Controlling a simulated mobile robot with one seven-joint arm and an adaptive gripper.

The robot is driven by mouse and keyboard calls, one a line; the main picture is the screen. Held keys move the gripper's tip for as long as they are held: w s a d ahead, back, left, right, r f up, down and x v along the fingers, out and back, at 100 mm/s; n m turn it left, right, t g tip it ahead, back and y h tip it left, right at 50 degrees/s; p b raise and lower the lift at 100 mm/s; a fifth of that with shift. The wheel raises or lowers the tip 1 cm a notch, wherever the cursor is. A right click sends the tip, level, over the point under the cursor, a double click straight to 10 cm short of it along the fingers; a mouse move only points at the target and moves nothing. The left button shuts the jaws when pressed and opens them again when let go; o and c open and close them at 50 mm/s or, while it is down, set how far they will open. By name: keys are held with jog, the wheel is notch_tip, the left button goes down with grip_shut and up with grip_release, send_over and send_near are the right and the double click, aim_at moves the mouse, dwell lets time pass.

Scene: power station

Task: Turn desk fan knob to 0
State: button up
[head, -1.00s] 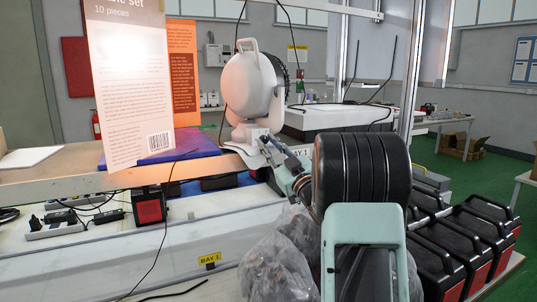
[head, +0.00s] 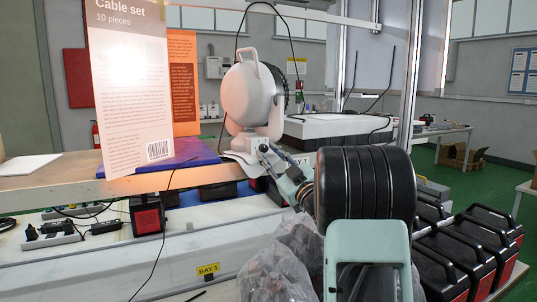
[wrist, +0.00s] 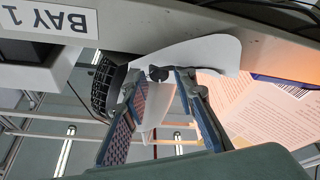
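The white desk fan (head: 246,95) stands on the shelf's front edge in the head view, with its black grille facing away to the right. In the wrist view its white base (wrist: 200,52) appears upside down, with a small dark knob (wrist: 157,73) on it. My gripper (wrist: 160,80) has its two blue-padded fingers apart, one on each side of the knob. A gap shows between the fingers; whether either tip touches the knob I cannot tell. In the head view my gripper (head: 268,152) is at the fan's base. The knob's setting marks are not readable.
A tall "Cable set" card (head: 134,110) stands left of the fan, with an orange card (head: 183,90) behind it. A blue item (head: 190,153) lies between. A metal post (head: 409,80) rises to the right. Black cases (head: 460,255) and a clear plastic bag (head: 275,272) are below.

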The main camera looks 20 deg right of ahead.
jog(key=v, duration=1.1)
jog(key=shift+s, duration=0.3)
